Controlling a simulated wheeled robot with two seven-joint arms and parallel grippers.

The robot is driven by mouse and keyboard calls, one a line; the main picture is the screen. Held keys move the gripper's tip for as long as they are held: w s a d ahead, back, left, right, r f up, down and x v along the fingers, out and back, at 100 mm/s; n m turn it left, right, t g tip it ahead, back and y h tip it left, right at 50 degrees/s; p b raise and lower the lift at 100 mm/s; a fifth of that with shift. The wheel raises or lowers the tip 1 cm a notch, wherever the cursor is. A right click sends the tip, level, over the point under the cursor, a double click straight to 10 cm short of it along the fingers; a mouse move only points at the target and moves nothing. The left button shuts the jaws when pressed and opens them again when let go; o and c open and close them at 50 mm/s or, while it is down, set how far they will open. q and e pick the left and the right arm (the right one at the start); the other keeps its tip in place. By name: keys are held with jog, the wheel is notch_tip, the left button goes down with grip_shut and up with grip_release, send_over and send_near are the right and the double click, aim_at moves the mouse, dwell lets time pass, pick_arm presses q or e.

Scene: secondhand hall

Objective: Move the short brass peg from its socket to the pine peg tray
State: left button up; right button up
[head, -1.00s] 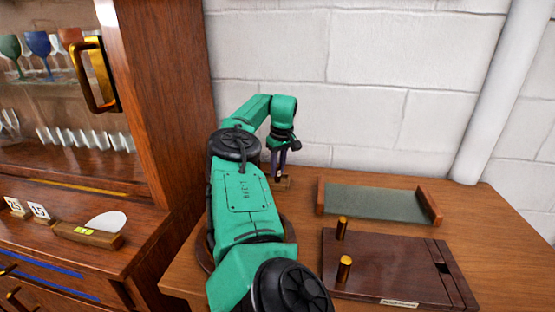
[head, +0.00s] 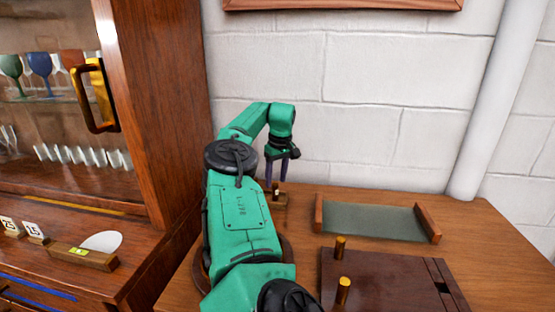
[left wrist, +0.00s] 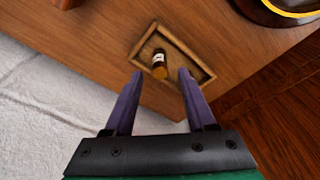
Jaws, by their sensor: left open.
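The pine peg tray (head: 284,202) is a small wooden tray with raised edges near the wall; it also shows in the left wrist view (left wrist: 200,68). A short brass peg (left wrist: 159,65) with a white label band is inside it. In the head view the peg (head: 276,188) looks upright. My left gripper (head: 276,178) is open above the tray; in the left wrist view its purple fingers stand apart either side of the peg, seemingly clear of it. Two brass pegs (head: 340,246) (head: 343,291) stand on a dark wooden board (head: 390,275). My right gripper is not in view.
A green-topped tray with wooden ends (head: 375,219) lies behind the board. A white wall is close behind the peg tray. A cabinet with glasses (head: 150,100) stands left. A round dark thing (left wrist: 280,10) shows at the left wrist view's upper right.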

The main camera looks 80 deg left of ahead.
pick_arm(q)
notch_tip(320, 180, up, 8)
jog(key=d+p, duration=0.1)
jog(key=shift+w+r+p, duration=0.2)
jog(key=shift+w+p, duration=0.15)
jog(key=shift+p, duration=0.05)
